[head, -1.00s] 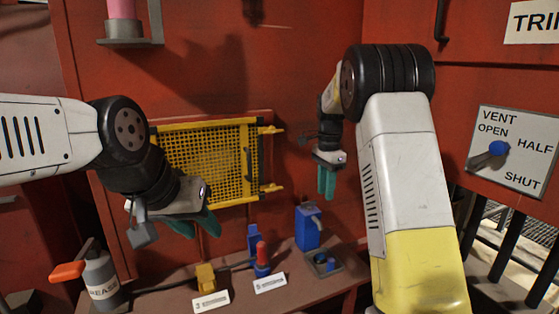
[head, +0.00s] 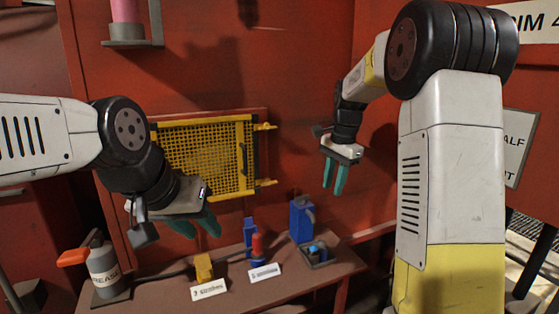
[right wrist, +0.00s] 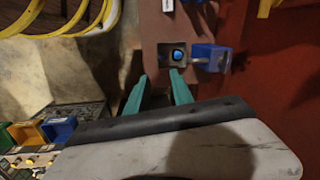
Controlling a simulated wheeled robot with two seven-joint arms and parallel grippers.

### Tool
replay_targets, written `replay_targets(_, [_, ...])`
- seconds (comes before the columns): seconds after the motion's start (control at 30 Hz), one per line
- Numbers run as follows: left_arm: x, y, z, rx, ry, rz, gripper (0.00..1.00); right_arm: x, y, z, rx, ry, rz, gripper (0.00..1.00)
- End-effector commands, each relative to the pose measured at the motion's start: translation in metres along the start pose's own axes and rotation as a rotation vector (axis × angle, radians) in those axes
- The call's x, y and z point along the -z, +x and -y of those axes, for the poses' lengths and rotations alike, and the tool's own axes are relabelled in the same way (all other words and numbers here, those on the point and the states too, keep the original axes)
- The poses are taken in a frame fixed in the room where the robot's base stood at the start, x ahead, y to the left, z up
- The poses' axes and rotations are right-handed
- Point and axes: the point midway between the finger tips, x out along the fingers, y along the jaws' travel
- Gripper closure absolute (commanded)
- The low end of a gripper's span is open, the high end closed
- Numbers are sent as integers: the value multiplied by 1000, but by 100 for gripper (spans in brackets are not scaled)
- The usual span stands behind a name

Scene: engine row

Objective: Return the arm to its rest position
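My right gripper (head: 335,190) hangs in front of the red wall, right of the yellow mesh panel, with its teal fingers pointing down. It holds nothing. In the right wrist view its two fingers (right wrist: 158,88) stand apart with empty space between them. My right arm (head: 450,160) is raised, with its upper links at the right of the head view. My left gripper (head: 197,226) is at the left, in front of the lower left part of the mesh panel. Its teal fingers are spread and nothing shows between them.
The yellow mesh panel (head: 205,160) is on the wall. My right arm partly hides a sign (head: 515,150).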

Motion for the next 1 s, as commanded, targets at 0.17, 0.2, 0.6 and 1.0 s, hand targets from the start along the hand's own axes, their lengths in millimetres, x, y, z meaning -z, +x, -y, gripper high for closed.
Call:
replay_targets(0.17, [0,0,0,0,0,0,64,-18,-28,-30,80,-132,2,72])
replay_targets(0.2, [0,0,0,0,0,0,64,-24,-35,-39,101,-172,-1,72])
replay_targets(0.6, [0,0,0,0,0,0,64,-115,-77,-156,306,-734,-197,72])
replay_targets(1.0, [0,0,0,0,0,0,64,-157,-61,-210,313,-1027,-379,72])
